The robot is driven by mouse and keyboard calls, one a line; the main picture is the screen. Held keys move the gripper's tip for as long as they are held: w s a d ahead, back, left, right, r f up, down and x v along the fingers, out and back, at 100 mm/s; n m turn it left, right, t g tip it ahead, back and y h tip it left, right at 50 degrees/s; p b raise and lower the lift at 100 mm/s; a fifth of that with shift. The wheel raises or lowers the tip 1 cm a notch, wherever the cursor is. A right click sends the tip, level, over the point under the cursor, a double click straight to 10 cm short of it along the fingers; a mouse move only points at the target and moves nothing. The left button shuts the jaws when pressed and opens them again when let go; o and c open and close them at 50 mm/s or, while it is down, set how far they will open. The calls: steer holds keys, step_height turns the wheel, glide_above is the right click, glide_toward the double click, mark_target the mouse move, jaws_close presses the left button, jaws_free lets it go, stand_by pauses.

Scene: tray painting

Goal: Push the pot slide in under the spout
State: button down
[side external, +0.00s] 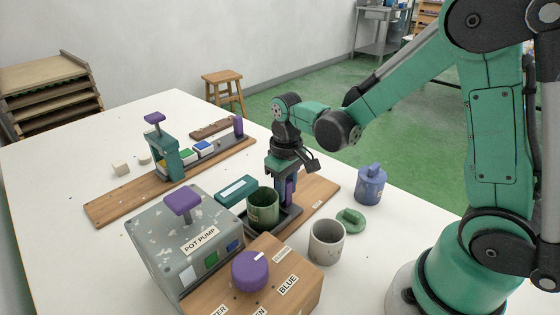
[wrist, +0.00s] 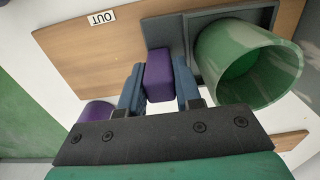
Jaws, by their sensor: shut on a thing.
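The pot slide (side external: 287,222) is a dark grey carriage on a wooden board, with an upright purple handle (wrist: 158,76). A green pot (side external: 262,208) stands upright on it and also shows in the wrist view (wrist: 245,65). My gripper (side external: 286,190) points down and is shut on the purple handle, one blue finger on each side in the wrist view (wrist: 158,88). The grey pot pump (side external: 185,245) has a purple lever on top. A teal block (side external: 236,189), likely its spout, is just left of the pot. Whether the pot is under it is unclear.
A wooden box with a purple knob (side external: 250,271) stands in front. A white-grey cup (side external: 326,242), a green lid (side external: 351,220) and a blue lidded jar (side external: 370,184) stand to the right. Another board (side external: 110,208) with a teal stand and colored blocks lies behind. An OUT label (wrist: 102,18) marks the slide's board.

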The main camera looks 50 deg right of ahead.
mark_target(274, 196)
steer(key=shift+a, duration=1.8)
steer(key=c, duration=0.9)
jaws_free()
steer(key=shift+d, duration=0.1)
steer(key=shift+r, duration=2.8)
